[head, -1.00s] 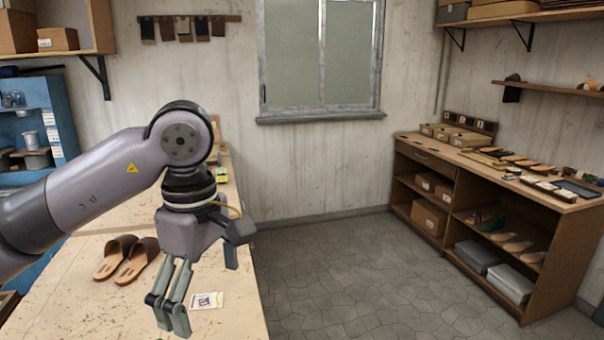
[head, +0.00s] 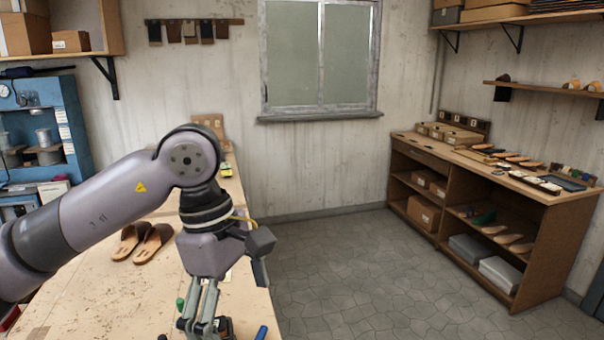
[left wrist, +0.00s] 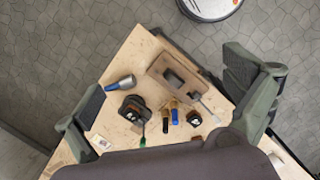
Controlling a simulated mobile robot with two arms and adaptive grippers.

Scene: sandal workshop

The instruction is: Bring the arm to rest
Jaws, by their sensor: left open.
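My left arm comes in from the left in the head view, bent over the workbench (head: 105,290). Its left gripper (head: 205,328) points down over the bench near its right edge. In the left wrist view the fingers of this gripper (left wrist: 170,90) stand wide apart with nothing between them. Bench tools lie below and beyond the fingers. The fingertips in the head view are cut by the bottom edge. My right gripper is in neither view.
A pair of brown sandals (head: 143,242) lies on the bench. The left wrist view shows a wooden block (left wrist: 180,72), a blue-grey bottle-like item (left wrist: 121,82) and a dark tool (left wrist: 134,112). A shelf unit (head: 470,215) stands right. The floor (head: 345,265) between is clear.

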